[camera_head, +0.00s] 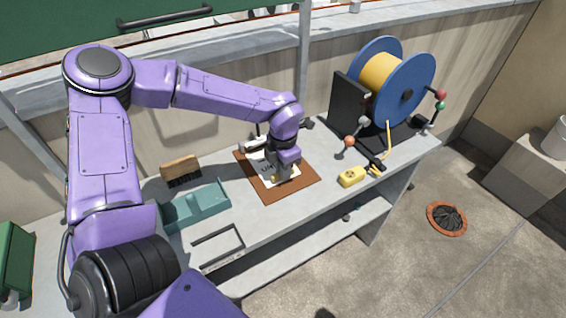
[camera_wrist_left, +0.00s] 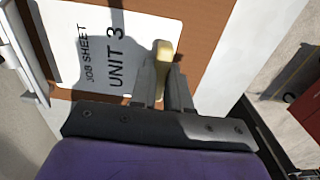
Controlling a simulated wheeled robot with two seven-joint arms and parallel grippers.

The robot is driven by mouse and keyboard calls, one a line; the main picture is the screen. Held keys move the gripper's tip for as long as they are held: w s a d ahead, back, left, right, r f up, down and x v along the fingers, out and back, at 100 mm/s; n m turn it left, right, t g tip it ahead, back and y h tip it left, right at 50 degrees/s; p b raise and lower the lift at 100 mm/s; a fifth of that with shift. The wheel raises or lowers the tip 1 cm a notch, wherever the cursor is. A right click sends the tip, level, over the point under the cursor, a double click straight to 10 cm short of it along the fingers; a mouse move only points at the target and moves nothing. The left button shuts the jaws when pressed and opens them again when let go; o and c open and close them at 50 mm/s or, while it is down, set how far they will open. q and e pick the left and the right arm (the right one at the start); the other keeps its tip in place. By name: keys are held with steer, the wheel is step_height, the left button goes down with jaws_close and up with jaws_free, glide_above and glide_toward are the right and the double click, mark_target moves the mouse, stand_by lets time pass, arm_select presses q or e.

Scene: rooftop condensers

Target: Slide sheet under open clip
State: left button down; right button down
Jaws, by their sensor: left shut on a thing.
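A white sheet (camera_wrist_left: 80,40) printed "JOB SHEET UNIT 3" lies on a brown clipboard (camera_wrist_left: 203,22); in the head view the sheet (camera_head: 291,179) is partly hidden by my left gripper on the board (camera_head: 306,186). My left gripper (camera_wrist_left: 164,72) is shut on a small yellow tab (camera_wrist_left: 162,52) over the sheet. A pale metal clip (camera_head: 250,145) is at the board's far left edge; a metal bar, likely part of it (camera_wrist_left: 24,52), shows at left in the wrist view, with a narrow brown strip between it and the sheet. How far the clip is open is unclear.
A yellow box (camera_head: 352,176) and a blue-flanged cable reel (camera_head: 398,82) stand right. A wall is behind the bench (camera_head: 262,222).

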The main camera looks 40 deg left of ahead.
arm_select(q)
steer(key=shift+f, duration=0.1)
steer(key=c, duration=1)
jaws_free()
step_height(320, 180, up, 10)
steer(key=shift+r, duration=0.25)
